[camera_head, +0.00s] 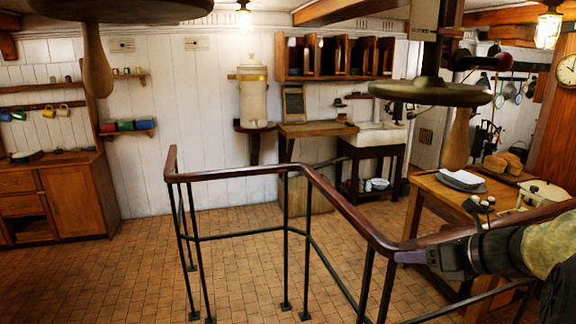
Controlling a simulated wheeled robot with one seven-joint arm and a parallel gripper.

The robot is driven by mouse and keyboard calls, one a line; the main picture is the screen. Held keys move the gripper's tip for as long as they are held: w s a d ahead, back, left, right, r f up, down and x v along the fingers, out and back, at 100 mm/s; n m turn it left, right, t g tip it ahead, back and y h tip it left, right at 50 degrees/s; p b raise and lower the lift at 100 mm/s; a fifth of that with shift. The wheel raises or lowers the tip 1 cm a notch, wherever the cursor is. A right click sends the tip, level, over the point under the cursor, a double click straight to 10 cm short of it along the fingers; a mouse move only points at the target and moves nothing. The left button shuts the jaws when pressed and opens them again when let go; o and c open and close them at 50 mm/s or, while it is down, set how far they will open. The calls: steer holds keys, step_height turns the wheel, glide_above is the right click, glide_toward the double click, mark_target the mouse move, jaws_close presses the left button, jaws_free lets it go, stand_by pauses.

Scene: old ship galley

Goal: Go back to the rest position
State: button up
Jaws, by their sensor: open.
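My gripper (404,257) reaches in from the lower right, pointing left, beside the wooden handrail. I see it side-on. It is open, and nothing shows held in it. My arm behind it runs off the right edge of the picture. The dark wooden handrail (335,195) on black metal posts stands in front of me and passes close by the gripper; I cannot tell whether they touch.
A wooden table (428,187) at right bears grey plates (462,178), bread (505,161) and a pale kitchen scale (541,193). A sink (379,136) and a cabinet (68,200) stand along the walls. Wooden shapes hang overhead. Tiled floor (130,265) is clear at left.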

steer(key=s+a+f+n+g+h, duration=0.2)
steer(key=s+a+f+n, duration=0.2)
steer(key=n, duration=0.6)
steer(key=s+a+f+n+g+h, duration=0.2)
steer(key=s+a+f+n, duration=0.2)
steer(key=f+n, duration=0.5)
steer(key=s+a+f+n+g+h, duration=0.2)
steer(key=f+n, duration=0.5)
steer(key=n, duration=0.6)
steer(key=shift+s+a+g+h, duration=0.3)
steer(key=shift+s+a+h, duration=0.3)
steer(key=shift+s+a, duration=0.65)
steer(key=c, duration=0.3)
steer(key=shift+w+f, duration=0.1)
steer(key=shift+c, duration=0.2)
